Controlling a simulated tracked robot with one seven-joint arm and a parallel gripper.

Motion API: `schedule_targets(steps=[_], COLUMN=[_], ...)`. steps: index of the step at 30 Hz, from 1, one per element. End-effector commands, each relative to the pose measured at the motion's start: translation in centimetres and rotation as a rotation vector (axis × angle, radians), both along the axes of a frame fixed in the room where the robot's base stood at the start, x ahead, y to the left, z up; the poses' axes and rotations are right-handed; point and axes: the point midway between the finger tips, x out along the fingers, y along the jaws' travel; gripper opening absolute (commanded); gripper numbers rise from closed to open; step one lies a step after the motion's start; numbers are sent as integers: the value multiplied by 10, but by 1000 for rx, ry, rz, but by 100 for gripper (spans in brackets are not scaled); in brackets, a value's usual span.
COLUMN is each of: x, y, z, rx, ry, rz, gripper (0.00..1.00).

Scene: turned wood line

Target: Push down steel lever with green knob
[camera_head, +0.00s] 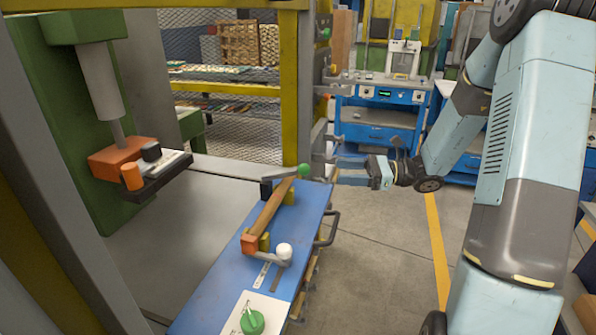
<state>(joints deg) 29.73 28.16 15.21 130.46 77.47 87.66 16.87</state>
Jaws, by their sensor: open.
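A steel lever (281,176) with a round green knob (304,171) on its right end stands at the far end of a blue bench top. The lever looks roughly level, rising slightly toward the knob. My gripper (338,171) is to the right of the green knob, its two blue-grey fingers pointing left toward it. The fingers are apart with nothing between them. A gap seems to show between the fingertips and the knob; the depth between them is hard to judge.
The blue bench (224,294) carries a wooden bar (271,212), a lever with a white knob (284,250) and a panel with a green dial (252,322). A yellow post (296,90) stands behind. A press with an orange block (117,157) is at left.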

Motion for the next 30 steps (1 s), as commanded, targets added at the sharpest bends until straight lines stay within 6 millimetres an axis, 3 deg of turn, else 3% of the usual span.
schedule_targets(steps=[21, 30], x=[10, 12], y=[112, 132], z=[0, 0], rx=[0, -1], ry=[-1, -1], rz=[3, 1], gripper=[60, 60])
